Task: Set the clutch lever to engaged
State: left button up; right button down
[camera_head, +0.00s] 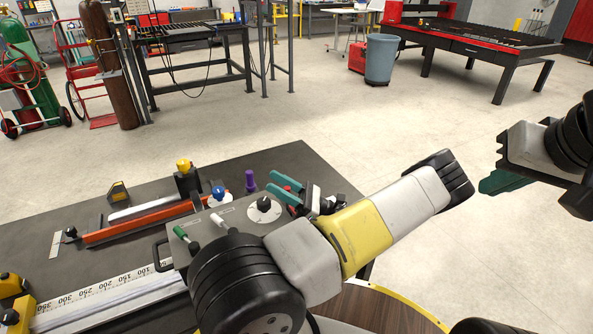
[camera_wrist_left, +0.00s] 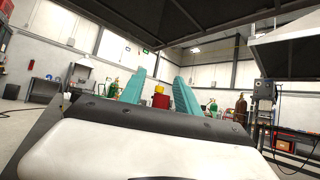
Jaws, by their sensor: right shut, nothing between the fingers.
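A grey control box (camera_head: 215,240) stands on the dark bench, with a green-knobbed lever (camera_head: 180,232), a white-knobbed lever (camera_head: 217,219) and a round dial with a black knob (camera_head: 264,204). The labels are too small to read, so I cannot tell which is the clutch lever. My left gripper (camera_head: 270,180) is open and empty, its teal fingers above the bench just beyond the dial. In the left wrist view its fingers (camera_wrist_left: 159,76) stand apart. My right gripper (camera_head: 490,185) is shut and empty at the far right, well away from the box. My left arm hides part of the box's near side.
Behind the box are an orange-red rail (camera_head: 140,222), a blue-knobbed post (camera_head: 218,192), a yellow-knobbed post (camera_head: 184,166) and a purple knob (camera_head: 250,181). A ruler scale (camera_head: 100,290) lies at the front left. Open floor lies beyond the bench.

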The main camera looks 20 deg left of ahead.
pick_arm(q)
jog(key=v, duration=0.3)
jog(key=w+d, duration=0.3)
jog(key=d, duration=0.8)
jog(key=shift+w+d, duration=0.2)
jog(key=shift+d, duration=0.05)
